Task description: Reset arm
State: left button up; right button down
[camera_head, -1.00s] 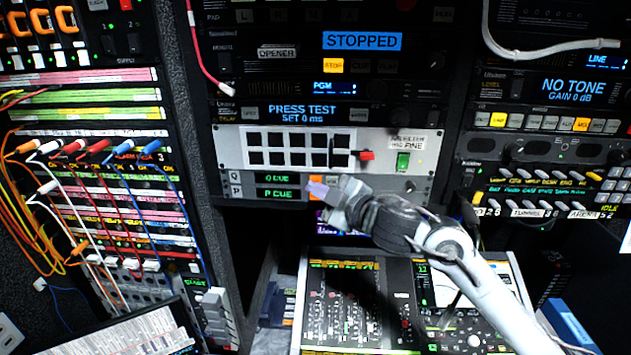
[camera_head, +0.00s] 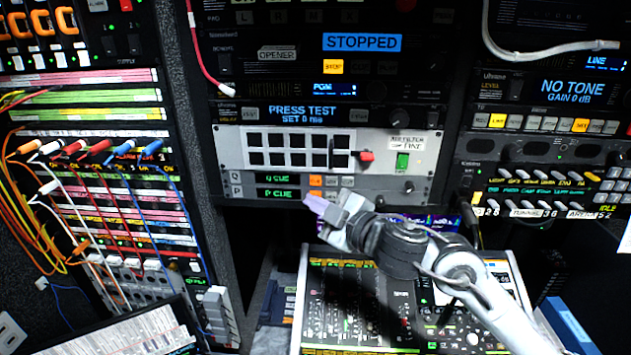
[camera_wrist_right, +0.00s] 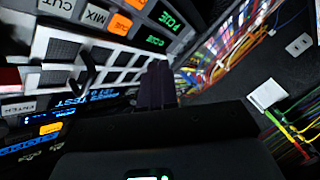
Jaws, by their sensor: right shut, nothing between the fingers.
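My right gripper (camera_head: 318,206) is shut and empty. In the head view it points left, just below the P CUE row of the panel (camera_head: 282,193), with a gap that I cannot judge in depth. My right arm reaches in from the lower right, over the mixing console. In the right wrist view the dark closed fingers (camera_wrist_right: 157,84) stand in front of the white button panel (camera_wrist_right: 60,58) and the green cue displays. My left gripper is not in view.
A patch bay (camera_head: 90,150) with coloured cables hangs at the left. The mixing console (camera_head: 340,300) lies below my right arm. A white cable (camera_head: 540,50) droops at the upper right. A printed sheet (camera_head: 120,335) lies at the lower left.

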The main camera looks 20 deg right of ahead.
dwell(0.5)
jog(key=s+a+f+m+g+p, duration=0.1)
jog(key=s+a+f+g+p, duration=0.15)
jog(key=f, duration=1.15)
jog(key=s+a+f+m+g+p, duration=0.1)
jog(key=s+a+f+m+g, duration=0.15)
jog(key=s+f, duration=0.4)
jog(key=s+a+f+m+g+p, duration=0.1)
jog(key=s+a+f+p, duration=0.15)
jog(key=s+f, duration=0.4)
jog(key=s+d+f+m+g+h+p, duration=0.25)
jog(key=s+f+m, duration=0.35)
jog(key=s, duration=0.6)
jog(key=s+d+m+g+h, duration=0.1)
jog(key=s+d+g+h, duration=0.2)
jog(key=s+d, duration=0.4)
jog(key=s+g, duration=0.1)
jog(key=s, duration=0.2)
jog(key=shift+r, duration=0.2)
